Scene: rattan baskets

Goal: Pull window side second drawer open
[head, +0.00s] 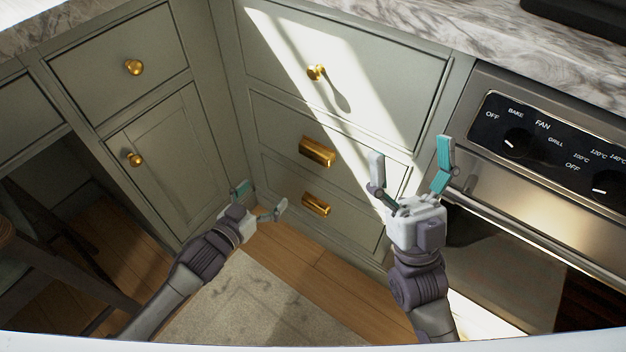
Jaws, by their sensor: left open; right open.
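A stack of grey-green drawers stands in the middle of the head view. The top drawer (385,88) has a round gold knob (316,72). The second drawer (277,122) has a gold cup handle (317,152) and looks shut. The third drawer (345,220) below has another gold cup handle (316,204). My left gripper (259,202) is open and empty, in front of the lower cabinets, left of and below the second drawer's handle. My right gripper (409,162) is open and empty, right of that handle, in front of the drawers' right edge. Neither gripper touches a handle.
A steel oven (540,240) with a control panel (550,140) stands at the right. Another cabinet with a drawer (110,60) and a door (160,160) is at the left. A marble counter (430,25) runs above. A chair (60,260) is at the lower left.

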